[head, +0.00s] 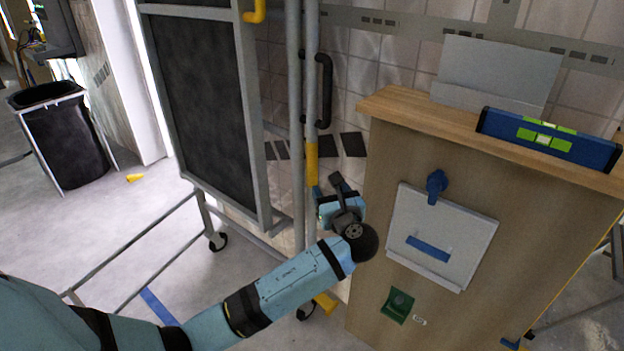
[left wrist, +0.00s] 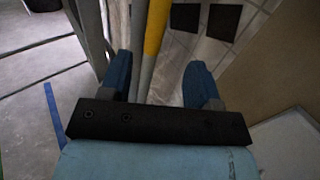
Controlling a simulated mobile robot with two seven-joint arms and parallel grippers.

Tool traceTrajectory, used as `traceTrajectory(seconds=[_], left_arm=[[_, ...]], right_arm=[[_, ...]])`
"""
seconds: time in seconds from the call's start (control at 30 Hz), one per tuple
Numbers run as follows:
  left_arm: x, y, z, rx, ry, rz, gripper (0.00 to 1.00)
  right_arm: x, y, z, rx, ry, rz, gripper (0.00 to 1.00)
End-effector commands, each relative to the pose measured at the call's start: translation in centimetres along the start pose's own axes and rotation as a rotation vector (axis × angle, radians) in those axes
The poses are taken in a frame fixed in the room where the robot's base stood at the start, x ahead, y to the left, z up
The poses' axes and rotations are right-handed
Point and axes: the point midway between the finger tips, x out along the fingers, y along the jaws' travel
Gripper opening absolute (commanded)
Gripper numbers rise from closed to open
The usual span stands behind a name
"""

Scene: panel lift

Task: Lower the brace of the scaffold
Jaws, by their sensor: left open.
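The scaffold (head: 268,120) has a dark panel in a grey frame and stands on castors left of the wooden cabinet. A grey pole with a yellow section (head: 311,165), which looks like the brace, hangs upright at its right side. My left gripper (head: 325,190) is at the lower end of the yellow section. In the left wrist view, its blue fingers are apart (left wrist: 157,78), and the pole's yellow section (left wrist: 157,25) runs down toward the gap between them. I cannot tell whether the pole is fully between the fingers. My right gripper is not in view.
The wooden cabinet (head: 365,190) stands close right of my gripper, with a blue level (head: 550,140) on top and a white plate (head: 455,225) on its front. A black handle (head: 324,90) is behind the pole. A black bin (head: 65,140) is at the far left.

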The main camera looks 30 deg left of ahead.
Motion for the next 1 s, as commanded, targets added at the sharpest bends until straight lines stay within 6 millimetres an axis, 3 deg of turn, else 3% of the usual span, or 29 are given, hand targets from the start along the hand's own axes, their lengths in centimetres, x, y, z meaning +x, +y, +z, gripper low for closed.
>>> traceTrajectory(seconds=[0.17, 0.4, 0.7, 1.0], left_arm=[[1.5, 0.1, 0.5, 0.029, -0.022, 0.021, 0.57], [6.3, 0.2, 0.4, 0.027, -0.020, 0.021, 0.57], [11.9, 0.3, 0.4, 0.026, -0.018, 0.018, 0.57], [13.9, 0.3, 0.6, 0.026, -0.016, 0.016, 0.57]], right_arm=[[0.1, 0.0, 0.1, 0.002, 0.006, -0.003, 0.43], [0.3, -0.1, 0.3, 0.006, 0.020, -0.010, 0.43], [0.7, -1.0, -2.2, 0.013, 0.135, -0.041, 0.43], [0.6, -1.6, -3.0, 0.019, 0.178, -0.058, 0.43]])
